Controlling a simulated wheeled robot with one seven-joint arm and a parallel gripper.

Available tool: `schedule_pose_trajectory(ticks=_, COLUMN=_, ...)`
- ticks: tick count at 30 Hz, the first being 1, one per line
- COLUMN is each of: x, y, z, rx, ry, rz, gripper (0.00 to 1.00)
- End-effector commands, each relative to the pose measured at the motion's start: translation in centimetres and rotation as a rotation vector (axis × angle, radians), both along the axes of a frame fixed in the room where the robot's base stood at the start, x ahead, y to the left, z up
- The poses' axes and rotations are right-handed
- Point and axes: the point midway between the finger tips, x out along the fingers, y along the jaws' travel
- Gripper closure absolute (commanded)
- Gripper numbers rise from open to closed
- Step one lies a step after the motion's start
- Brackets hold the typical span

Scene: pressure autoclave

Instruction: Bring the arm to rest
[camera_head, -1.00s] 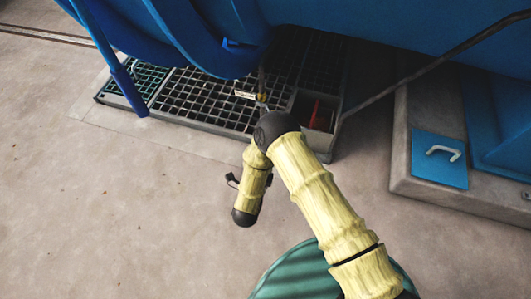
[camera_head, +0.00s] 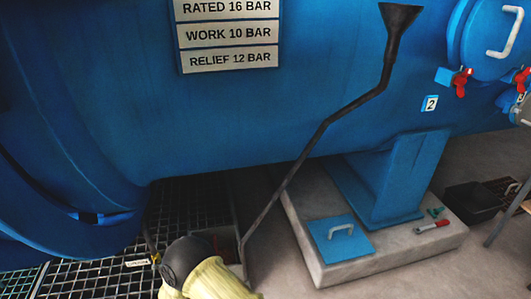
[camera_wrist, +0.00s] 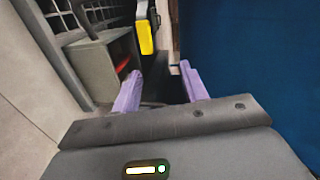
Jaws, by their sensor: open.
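My arm shows at the bottom of the head view, with a dark rounded joint and pale yellow segments low by the floor grating (camera_head: 190,205). The gripper end is out of sight in the head view. In the wrist view my gripper (camera_wrist: 160,88) has two purple fingers spread apart with nothing between them. Beyond the fingers are a grey box with something red inside (camera_wrist: 105,60), a yellow tag (camera_wrist: 146,38) and a blue surface (camera_wrist: 250,70) on the right.
The blue autoclave body (camera_head: 300,100) fills the upper head view, carrying a pressure sign (camera_head: 228,34). A black funnel with a long pipe (camera_head: 325,125) slants down in front.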

Motion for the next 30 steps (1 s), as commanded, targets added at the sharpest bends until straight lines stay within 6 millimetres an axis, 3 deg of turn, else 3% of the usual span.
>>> schedule_pose_trajectory(ticks=1, x=2.0, y=-0.5, z=2.5, rx=-0.038, ry=0.022, rz=0.008, gripper=0.56)
schedule_pose_trajectory(ticks=6, x=6.4, y=-2.8, z=7.2, rx=-0.201, ry=0.110, rz=0.075, gripper=0.56)
schedule_pose_trajectory(ticks=11, x=9.3, y=-6.4, z=11.7, rx=-0.366, ry=0.183, rz=0.152, gripper=0.56)
schedule_pose_trajectory(ticks=15, x=10.7, y=-10.5, z=15.6, rx=-0.515, ry=0.247, rz=0.226, gripper=0.56)
schedule_pose_trajectory(ticks=23, x=9.8, y=-19.9, z=22.3, rx=-0.789, ry=0.377, rz=0.378, gripper=0.56)
schedule_pose_trajectory(ticks=30, x=5.2, y=-29.3, z=27.8, rx=-1.015, ry=0.520, rz=0.539, gripper=0.56)
